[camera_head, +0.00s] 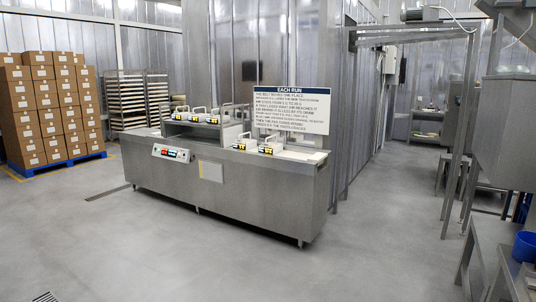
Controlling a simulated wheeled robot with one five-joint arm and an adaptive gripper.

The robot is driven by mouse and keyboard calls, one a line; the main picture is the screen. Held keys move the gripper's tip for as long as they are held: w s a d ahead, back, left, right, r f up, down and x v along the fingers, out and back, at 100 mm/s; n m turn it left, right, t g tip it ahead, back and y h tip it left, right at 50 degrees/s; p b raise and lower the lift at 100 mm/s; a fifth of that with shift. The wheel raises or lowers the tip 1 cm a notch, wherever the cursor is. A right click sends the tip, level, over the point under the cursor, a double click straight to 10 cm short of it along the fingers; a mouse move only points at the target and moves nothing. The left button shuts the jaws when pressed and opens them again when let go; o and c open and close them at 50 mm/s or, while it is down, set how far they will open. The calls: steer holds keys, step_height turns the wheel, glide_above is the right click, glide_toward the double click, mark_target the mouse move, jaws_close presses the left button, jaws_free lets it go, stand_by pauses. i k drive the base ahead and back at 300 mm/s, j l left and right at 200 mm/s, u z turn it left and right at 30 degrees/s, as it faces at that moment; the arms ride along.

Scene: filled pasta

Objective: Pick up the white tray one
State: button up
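Several small white trays with handles and dark-and-yellow labels stand on the long steel counter (255,185) in the middle distance. Two trays, the left one (245,140) and the right one (273,145), are near its front edge right of centre. The labels are too small to read, so I cannot tell which is tray one. My gripper is not in view.
A sign headed "EACH RUN" (291,109) stands behind the counter. Boxes (45,112) on a blue pallet (58,165) and racks (127,100) are at the left. Steel posts and a bench with a blue bowl (525,246) are at the right. The grey floor (150,245) before the counter is clear.

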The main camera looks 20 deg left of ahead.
mark_target(245, 140)
steer(key=i+j+u, duration=0.3)
steer(key=i, duration=0.5)
steer(key=i+j+u, duration=0.25)
steer(key=i, duration=0.55)
steer(key=i+j+u, duration=0.1)
steer(key=i+u, duration=0.2)
steer(key=i, duration=2.7)
steer(key=i+l+u, duration=0.1)
steer(key=i+u, duration=0.3)
steer(key=i, duration=0.2)
steer(key=i+l+u, duration=0.4)
steer(key=i, duration=0.15)
steer(key=i+l+u, duration=0.4)
steer(key=i, duration=0.15)
steer(key=i+l+u, duration=0.4)
steer(key=l, duration=0.2)
